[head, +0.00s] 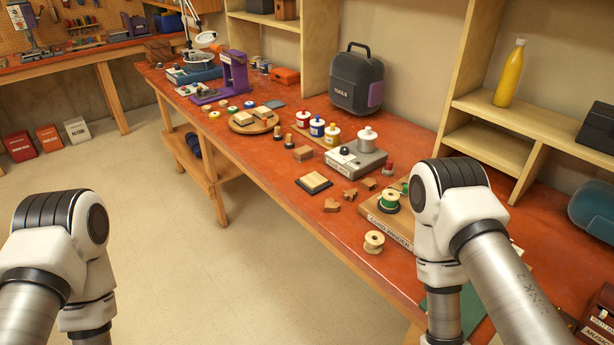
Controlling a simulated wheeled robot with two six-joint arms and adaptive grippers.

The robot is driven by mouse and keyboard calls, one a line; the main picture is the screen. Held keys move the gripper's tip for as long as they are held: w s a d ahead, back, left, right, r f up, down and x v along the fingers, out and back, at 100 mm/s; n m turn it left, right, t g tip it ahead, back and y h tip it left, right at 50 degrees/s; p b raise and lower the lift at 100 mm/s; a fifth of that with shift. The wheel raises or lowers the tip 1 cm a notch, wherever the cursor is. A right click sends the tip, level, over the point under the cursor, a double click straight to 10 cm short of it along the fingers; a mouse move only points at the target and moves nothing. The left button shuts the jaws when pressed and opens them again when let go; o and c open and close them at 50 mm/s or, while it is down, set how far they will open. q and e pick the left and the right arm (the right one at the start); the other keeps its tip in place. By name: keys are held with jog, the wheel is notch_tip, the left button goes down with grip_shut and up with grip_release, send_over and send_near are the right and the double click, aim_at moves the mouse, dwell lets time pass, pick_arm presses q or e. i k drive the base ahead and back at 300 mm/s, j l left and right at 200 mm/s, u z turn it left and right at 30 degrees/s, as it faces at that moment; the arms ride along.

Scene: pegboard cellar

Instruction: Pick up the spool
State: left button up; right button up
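A pale, wooden-looking spool (374,242) stands upright near the front edge of the red-brown workbench (298,222). A spool wound with green (389,200) sits on a wooden board with lettering (393,227), just behind the pale one and left of my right arm. I cannot tell from this view which of the two the task means. My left arm comes in at the lower left over the floor, and my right arm stands over the right part of the bench. Both grippers are below the picture edge. No hand touches either spool in view.
Small wooden blocks (331,205), a grey device (356,161) and several white-topped jars (332,134) stand left of the spools. A dark tool case (357,82) is against the wall. My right arm hides part of the bench. Open floor (230,285) lies before the bench.

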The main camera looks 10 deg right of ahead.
aim_at(390, 202)
jog(key=z, duration=0.85)
